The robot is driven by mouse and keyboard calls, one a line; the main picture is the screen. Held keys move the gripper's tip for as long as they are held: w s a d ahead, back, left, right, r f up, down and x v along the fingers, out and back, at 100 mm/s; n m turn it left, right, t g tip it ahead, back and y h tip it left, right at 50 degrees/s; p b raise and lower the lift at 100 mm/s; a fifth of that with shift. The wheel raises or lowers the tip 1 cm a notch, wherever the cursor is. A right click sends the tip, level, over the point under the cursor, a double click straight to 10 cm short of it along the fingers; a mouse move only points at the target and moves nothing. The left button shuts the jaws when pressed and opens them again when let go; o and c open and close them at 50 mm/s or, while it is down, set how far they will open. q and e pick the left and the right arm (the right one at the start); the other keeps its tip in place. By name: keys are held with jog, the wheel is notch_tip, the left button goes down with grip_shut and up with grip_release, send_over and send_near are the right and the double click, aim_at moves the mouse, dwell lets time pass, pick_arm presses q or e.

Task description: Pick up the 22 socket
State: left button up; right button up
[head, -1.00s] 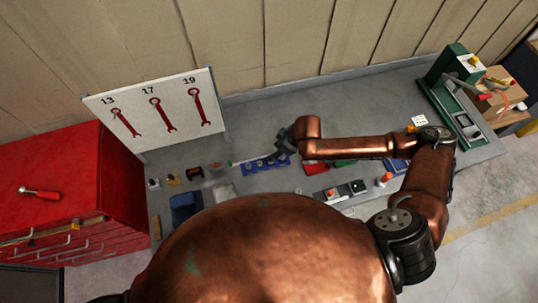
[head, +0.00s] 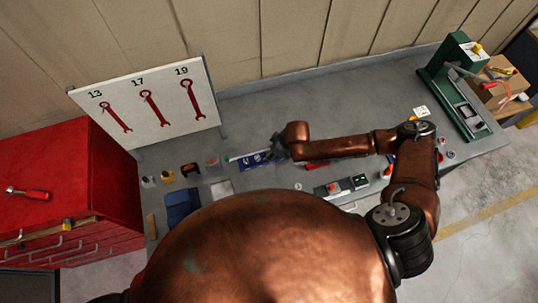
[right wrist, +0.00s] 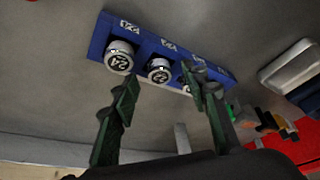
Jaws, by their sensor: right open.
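A blue socket holder (right wrist: 226,77) shows in the right wrist view, with a row of round silver sockets and white number labels. The left socket (right wrist: 118,60) seems to read 24. The middle socket (right wrist: 158,72) seems to read 22, though the print is small. A third socket (right wrist: 187,88) is partly hidden by a finger. My right gripper (right wrist: 163,97) is open and empty, its fingers spread below the middle socket in the picture. In the head view the holder (head: 250,161) lies beside my right gripper (head: 279,150), which covers its right end. My left gripper is not in view.
A red cabinet (head: 92,172) is at the left. A green machine (head: 462,95) stands at the bench's right end. Small parts lie left of the holder. The back of the bench is clear.

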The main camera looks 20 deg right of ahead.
jog(key=shift+w+a+f, duration=0.1)
jog(key=shift+f, duration=0.25)
jog(key=shift+c, duration=0.3)
grip_shut()
